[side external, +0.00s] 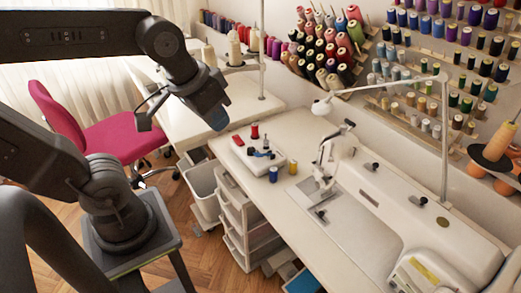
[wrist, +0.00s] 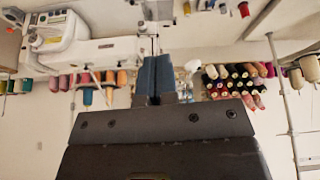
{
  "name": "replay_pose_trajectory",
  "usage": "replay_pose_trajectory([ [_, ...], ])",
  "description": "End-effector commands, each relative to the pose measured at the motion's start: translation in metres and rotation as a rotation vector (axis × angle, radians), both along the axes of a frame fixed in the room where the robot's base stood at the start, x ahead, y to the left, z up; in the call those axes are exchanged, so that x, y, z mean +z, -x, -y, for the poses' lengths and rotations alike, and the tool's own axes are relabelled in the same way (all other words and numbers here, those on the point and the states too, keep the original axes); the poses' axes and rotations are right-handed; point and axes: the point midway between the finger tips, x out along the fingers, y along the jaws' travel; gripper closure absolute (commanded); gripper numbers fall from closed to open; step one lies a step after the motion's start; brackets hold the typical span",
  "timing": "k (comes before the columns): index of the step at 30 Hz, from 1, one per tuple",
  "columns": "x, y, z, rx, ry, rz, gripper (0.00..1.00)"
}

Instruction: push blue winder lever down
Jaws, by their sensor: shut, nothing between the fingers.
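The white winder (side external: 258,160) sits on the sewing table near its far left end, with small dark and blue parts on top. A small blue part (side external: 267,143) stands up on it, perhaps the lever; it is too small to be sure. My gripper (side external: 216,120) hangs above and to the left of the winder, apart from it. In the wrist view its blue fingers (wrist: 155,75) are together and empty. The lever cannot be made out in the wrist view.
A red spool (side external: 255,132), a blue spool (side external: 273,174) and a yellow spool (side external: 293,167) stand around the winder. The white sewing machine (side external: 400,215) and lamp pole (side external: 444,140) are to the right. Thread racks (side external: 420,95) line the wall. A pink chair (side external: 115,135) stands at left.

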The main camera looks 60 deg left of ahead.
Motion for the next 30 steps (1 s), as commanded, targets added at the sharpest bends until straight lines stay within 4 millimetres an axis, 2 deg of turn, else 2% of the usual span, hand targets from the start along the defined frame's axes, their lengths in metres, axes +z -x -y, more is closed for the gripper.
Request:
replay_pose_trajectory([
  [7, 0.012, -0.060, -0.021, 0.268, 0.065, -0.152, 1.00],
  [14, 0.006, -0.118, -0.048, 0.536, 0.104, -0.282, 1.00],
  [23, -0.031, -0.187, -0.092, 0.899, 0.119, -0.439, 1.00],
  [30, -0.082, -0.229, -0.130, 1.191, 0.100, -0.553, 1.00],
])
